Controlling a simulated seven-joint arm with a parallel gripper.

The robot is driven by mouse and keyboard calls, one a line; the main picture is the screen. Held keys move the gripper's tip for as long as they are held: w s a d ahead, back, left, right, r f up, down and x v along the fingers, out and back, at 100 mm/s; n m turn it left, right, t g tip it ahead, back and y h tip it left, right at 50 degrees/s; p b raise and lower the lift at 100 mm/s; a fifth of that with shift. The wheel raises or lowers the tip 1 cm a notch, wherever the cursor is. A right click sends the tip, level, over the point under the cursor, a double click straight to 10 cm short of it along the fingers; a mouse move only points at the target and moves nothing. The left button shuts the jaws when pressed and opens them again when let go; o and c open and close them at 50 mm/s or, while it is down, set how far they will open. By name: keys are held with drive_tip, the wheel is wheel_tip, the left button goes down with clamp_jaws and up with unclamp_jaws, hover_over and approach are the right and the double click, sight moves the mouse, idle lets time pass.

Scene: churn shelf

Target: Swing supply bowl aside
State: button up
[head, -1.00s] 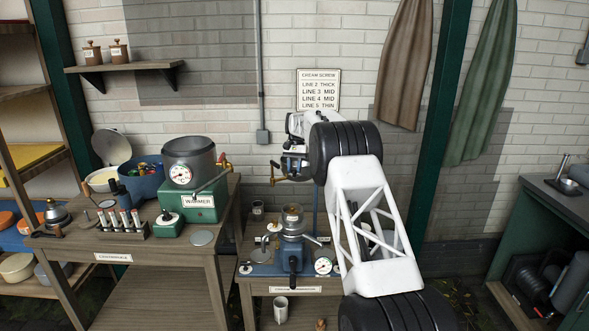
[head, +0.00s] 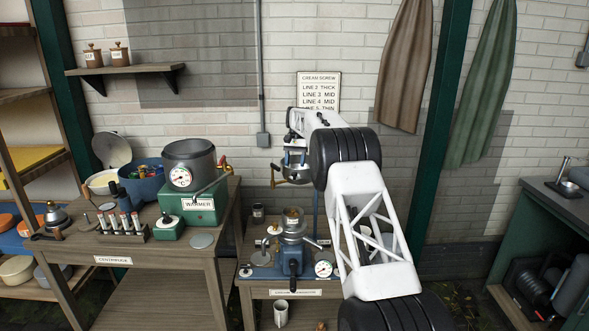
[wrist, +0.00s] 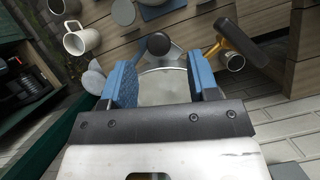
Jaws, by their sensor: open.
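The supply bowl (head: 293,158) is a small steel bowl on the blue post, high above the cream separator (head: 290,237). A brass tap (head: 277,178) sticks out at its lower left. My gripper (head: 294,146) is just above the bowl, pointing down. In the wrist view, my gripper (wrist: 163,75) is open, with a blue finger at each side of the grey bowl (wrist: 165,90). Its near part is hidden by my gripper's body. I cannot tell whether the fingers touch it. The brass tap with its dark handle (wrist: 237,45) lies to the right of the fingers.
The separator bench (head: 262,291) holds gauges and has a white mug (head: 281,312) below its front. The left bench (head: 150,262) carries the warmer (head: 198,205), a blue bowl (head: 141,180) and a vial rack (head: 122,232). The brick wall and sign (head: 318,90) stand close behind.

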drive_tip(key=v, duration=0.4)
drive_tip(key=shift+r, duration=0.15)
drive_tip(key=shift+r, duration=0.1)
